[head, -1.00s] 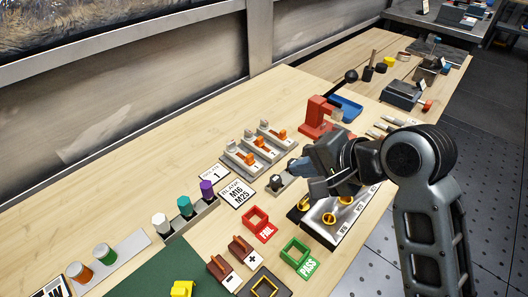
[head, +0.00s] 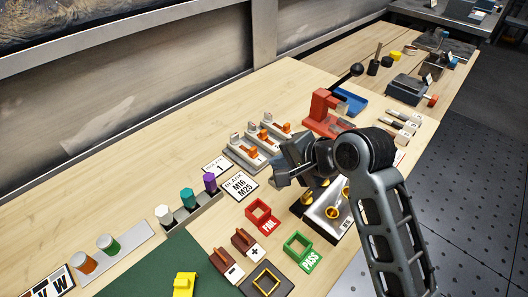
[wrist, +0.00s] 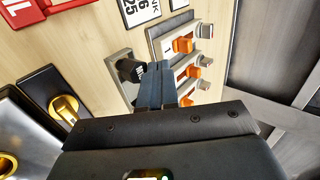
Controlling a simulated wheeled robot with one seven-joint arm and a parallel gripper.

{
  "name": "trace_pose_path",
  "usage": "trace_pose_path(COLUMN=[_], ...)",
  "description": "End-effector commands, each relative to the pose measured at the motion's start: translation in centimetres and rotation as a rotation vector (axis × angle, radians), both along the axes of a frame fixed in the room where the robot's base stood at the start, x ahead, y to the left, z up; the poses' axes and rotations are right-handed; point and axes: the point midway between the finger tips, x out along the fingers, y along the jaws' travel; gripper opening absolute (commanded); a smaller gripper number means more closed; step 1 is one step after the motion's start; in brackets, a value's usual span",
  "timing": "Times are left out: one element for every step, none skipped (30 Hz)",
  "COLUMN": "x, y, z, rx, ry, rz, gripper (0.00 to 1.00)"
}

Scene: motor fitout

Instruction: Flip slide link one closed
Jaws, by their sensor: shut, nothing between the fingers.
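Three slide links with grey bases, orange sliders and grey end blocks stand in a row. The one nearest the M16 M25 card, link one (head: 246,154), carries a "1" label in the wrist view (wrist: 183,45). Its orange slider sits partway along the base, beside the grey end block. My gripper (head: 280,178) is shut and empty, to the right of link one in the head view. In the wrist view the dark blue fingers (wrist: 153,72) are together, below and left of link one, with a visible gap to its slider. The fingers partly cover the third link's near end.
A black knob on a grey plate (wrist: 130,68) is close beside my fingertips. The M16 M25 card (head: 240,186), a red FAIL tray (head: 261,216) and a plate with gold cups (head: 333,212) are near. A red press (head: 323,112) stands behind.

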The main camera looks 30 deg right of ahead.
Motion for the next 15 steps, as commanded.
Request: trace_pose_path(x=[0.7,1.0,1.7,2.2,2.6,3.1,3.4,3.7,4.0,4.2,4.4,4.6,4.7,4.7,4.8], y=[0.3,0.4,0.6,0.7,0.8,1.0,1.1,1.2,1.4,1.4,1.5,1.5,1.6,1.6,1.6], z=[-0.7,-1.0,-1.0,-0.8,-0.8,-0.8,-0.8,-0.9,-0.9,-0.9,-0.9,-1.0,-1.0,-1.0,-1.0], rx=[0.001,0.001,0.0,0.0,0.0,0.0,0.0,0.001,0.001,0.001,0.001,0.0,0.0,0.0,0.0], ry=[0.001,0.002,-0.001,-0.002,-0.002,-0.001,-0.001,-0.001,0.0,-0.001,-0.001,-0.001,-0.001,-0.001,-0.001], rz=[0.001,0.001,0.001,0.001,0.001,0.0,0.0,0.001,0.001,0.001,0.001,0.0,0.0,0.0,0.0], gripper=[0.0,0.0,0.0,0.0,0.0,0.0,0.0,0.0,0.0,0.0,0.0,0.0,0.0,0.0,0.0])
